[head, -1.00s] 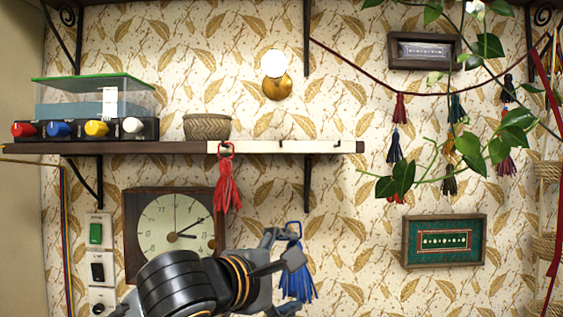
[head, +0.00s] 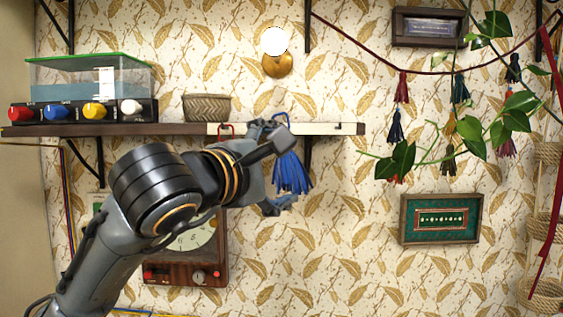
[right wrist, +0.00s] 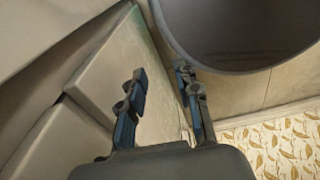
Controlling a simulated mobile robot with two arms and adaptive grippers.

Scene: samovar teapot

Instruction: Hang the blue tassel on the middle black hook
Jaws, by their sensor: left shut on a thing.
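The blue tassel (head: 292,174) hangs from my left gripper (head: 277,165) in the head view, just in front of and below the shelf's white strip (head: 335,129). My right gripper (right wrist: 161,80) is open and empty in the right wrist view.
The shelf (head: 180,130) carries a woven basket (head: 206,108) and a glass box with coloured knobs (head: 85,110). A clock (head: 185,270) is partly behind my arm. Vines and a tassel garland (head: 400,88) hang at the right. A round dark object (right wrist: 240,40) is near the right gripper.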

